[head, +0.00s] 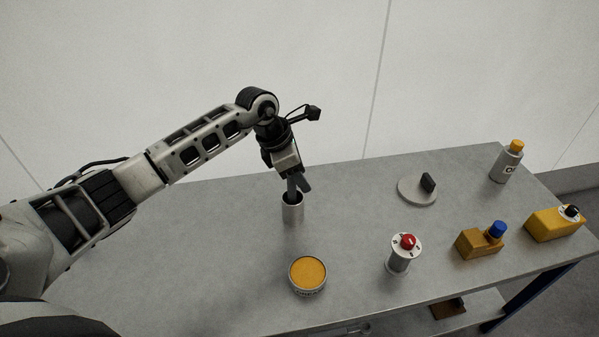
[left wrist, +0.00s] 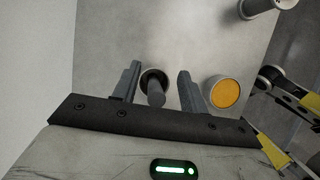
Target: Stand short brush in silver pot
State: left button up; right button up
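The silver pot (head: 293,212) stands upright on the grey table, below my left gripper (head: 300,186). In the left wrist view the pot's round rim (left wrist: 146,73) shows beyond the fingers. The short brush shows there as a dark grey rod (left wrist: 156,94) that stands in the pot's mouth, its near end between the fingers of my left gripper (left wrist: 160,72). The fingers are spread, with a gap on each side of the rod. The brush's lower end is hidden in the pot. My right gripper is not in view.
A tin with an orange top (head: 307,274) stands in front of the pot. A red-knobbed cylinder (head: 401,258), a grey disc (head: 414,191), two yellow blocks (head: 474,243) (head: 546,225) and a grey bottle (head: 505,165) stand to the right. The table left of the pot is clear.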

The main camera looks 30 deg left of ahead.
pick_arm(q)
jog(key=v, duration=1.6)
jog(key=shift+f, duration=0.1)
dwell(0.4)
jog(key=s+d+r+n+t+h+p, duration=0.1)
jog(key=s+d+n+t+h, duration=0.2)
jog(key=d+n+h, duration=0.6)
jog(key=s+d+r+n+t+h+p, duration=0.15)
jog(key=s+d+n+t+h, duration=0.35)
jog(key=d, duration=0.8)
jog(key=a+f+n+t+y+p, duration=0.1)
jog(key=a+f+n+t+y, duration=0.35)
jog(key=n, duration=0.65)
jog(key=a+f+n+t+y+p, duration=0.1)
jog(key=a+f+n+t+y, duration=0.1)
jog(key=f+n+y, duration=0.65)
jog(key=s+f+n+g+y, duration=0.1)
jog(key=s+f+n+g, duration=0.5)
jog(key=s+n, duration=0.5)
jog(key=shift+a+f, duration=0.2)
jog(key=shift+f, duration=0.65)
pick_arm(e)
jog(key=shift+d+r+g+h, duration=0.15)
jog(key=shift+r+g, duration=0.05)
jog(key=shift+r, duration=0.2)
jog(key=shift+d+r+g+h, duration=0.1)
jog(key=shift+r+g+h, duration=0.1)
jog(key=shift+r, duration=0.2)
